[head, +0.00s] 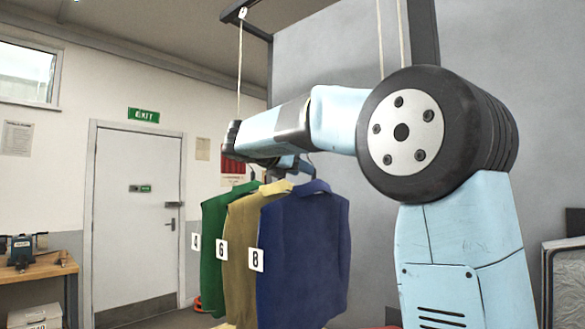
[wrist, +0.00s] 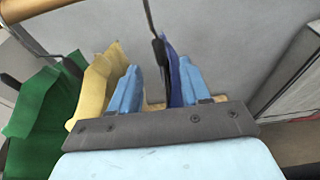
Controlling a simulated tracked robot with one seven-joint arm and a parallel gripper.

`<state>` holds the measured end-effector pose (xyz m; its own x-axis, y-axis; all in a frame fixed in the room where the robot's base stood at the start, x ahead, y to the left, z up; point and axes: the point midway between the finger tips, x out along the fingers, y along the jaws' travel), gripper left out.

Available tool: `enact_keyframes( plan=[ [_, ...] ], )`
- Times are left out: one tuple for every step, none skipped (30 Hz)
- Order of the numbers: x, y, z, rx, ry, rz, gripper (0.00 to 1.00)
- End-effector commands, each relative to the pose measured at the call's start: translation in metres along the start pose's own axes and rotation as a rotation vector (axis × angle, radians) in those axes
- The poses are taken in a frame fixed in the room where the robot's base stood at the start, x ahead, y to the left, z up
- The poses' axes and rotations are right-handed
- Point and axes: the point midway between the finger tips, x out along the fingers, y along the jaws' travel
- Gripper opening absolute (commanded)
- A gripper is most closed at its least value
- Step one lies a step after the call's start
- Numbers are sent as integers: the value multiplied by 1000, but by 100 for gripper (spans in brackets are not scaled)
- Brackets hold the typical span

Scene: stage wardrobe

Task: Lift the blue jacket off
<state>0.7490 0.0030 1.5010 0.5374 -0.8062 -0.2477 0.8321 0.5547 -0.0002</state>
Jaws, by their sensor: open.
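The blue jacket (head: 303,255), with a white tag 8 (head: 257,260), hangs on a dark hanger at the right end of a row of three garments. My gripper (head: 290,163) is over the top of the row, partly hidden by my arm in the head view. In the wrist view my gripper (wrist: 158,66) is open, with its two blue fingers apart. The blue jacket (wrist: 174,82) shows as a thin strip between them, with the dark hanger stem (wrist: 158,48) above it. I see a gap to the left finger; contact with the right finger is unclear.
A yellow garment (head: 238,255) with tag 6 and a green one (head: 214,250) with tag 4 hang close on the left. The yellow garment (wrist: 93,88) is near my left finger. A wooden rail (wrist: 35,9) crosses the wrist view's top left. A grey wall stands behind.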

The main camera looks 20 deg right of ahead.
Motion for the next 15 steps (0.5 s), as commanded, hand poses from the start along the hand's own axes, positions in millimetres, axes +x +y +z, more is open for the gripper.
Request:
enact_keyframes(
  plan=[
    [5, 0, 0, -1, 0, -2, 47],
    [8, 0, 0, -1, 0, -2, 47],
    [12, 0, 0, -1, 0, -1, 47],
    [15, 0, 0, -1, 0, -1, 47],
    [18, 0, 0, -1, 0, -2, 47],
    [22, 0, -1, -1, 0, -2, 47],
    [24, 0, -1, -1, 0, -1, 47],
    [27, 0, -1, -1, 0, -1, 47],
    [31, 1, -1, -1, 0, 0, 47],
    [34, 0, -1, -1, 0, -1, 47],
    [37, 0, 0, -1, 0, -1, 47],
    [41, 0, 0, -1, 0, -2, 47],
    [43, 0, 0, 0, 0, -1, 47],
    [46, 0, 0, 0, 0, -1, 47],
    [49, 0, 0, 0, 0, 0, 47]
  ],
)
